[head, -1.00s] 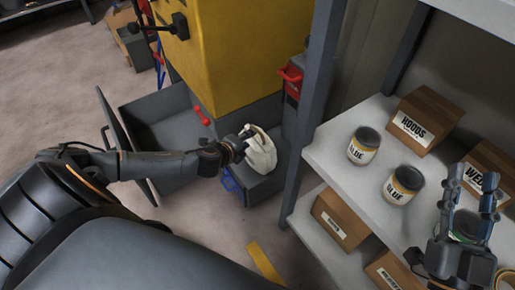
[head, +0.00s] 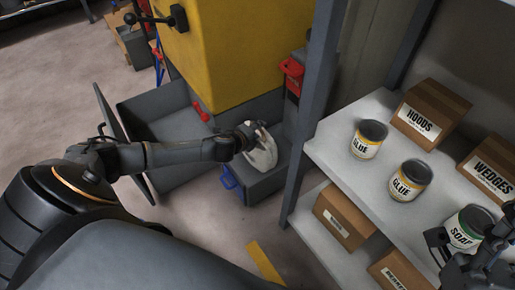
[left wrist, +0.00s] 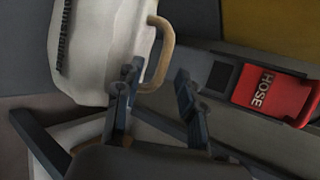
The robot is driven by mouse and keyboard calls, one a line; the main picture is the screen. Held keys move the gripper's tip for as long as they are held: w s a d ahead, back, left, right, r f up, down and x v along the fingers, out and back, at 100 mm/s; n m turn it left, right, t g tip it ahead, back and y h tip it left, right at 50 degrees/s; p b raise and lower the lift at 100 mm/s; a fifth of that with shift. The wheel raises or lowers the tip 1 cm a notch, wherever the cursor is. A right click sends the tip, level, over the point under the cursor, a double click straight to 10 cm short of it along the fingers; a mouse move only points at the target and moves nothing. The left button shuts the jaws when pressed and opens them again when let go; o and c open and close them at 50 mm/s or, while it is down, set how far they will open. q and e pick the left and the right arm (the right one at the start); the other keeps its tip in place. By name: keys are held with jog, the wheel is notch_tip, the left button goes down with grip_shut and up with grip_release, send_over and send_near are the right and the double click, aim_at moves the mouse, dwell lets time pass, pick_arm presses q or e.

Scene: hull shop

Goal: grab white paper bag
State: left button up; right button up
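The white paper bag (head: 262,152) stands on a grey toolbox beside the yellow cabinet. In the left wrist view the bag (left wrist: 95,50) fills the upper left, with a tan loop handle (left wrist: 164,50) on its side. My left gripper (head: 243,138) is at the bag's upper left side. In the left wrist view my left gripper (left wrist: 158,85) is open, its fingers apart with the lower end of the handle between them; contact cannot be told. My right gripper (head: 474,232) is at the lower right, fingers apart, near a soap jar (head: 468,226), partly cut off by the frame.
The grey toolbox has a blue handle (head: 229,177). A red hose box (left wrist: 275,90) is close to the left gripper's right. A shelf (head: 335,150) at right holds glue jars (head: 369,139) and cardboard boxes (head: 430,113). An open grey drawer (head: 165,125) lies left of the bag.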

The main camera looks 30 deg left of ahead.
pick_arm(q)
grip_shut()
dwell(0.6)
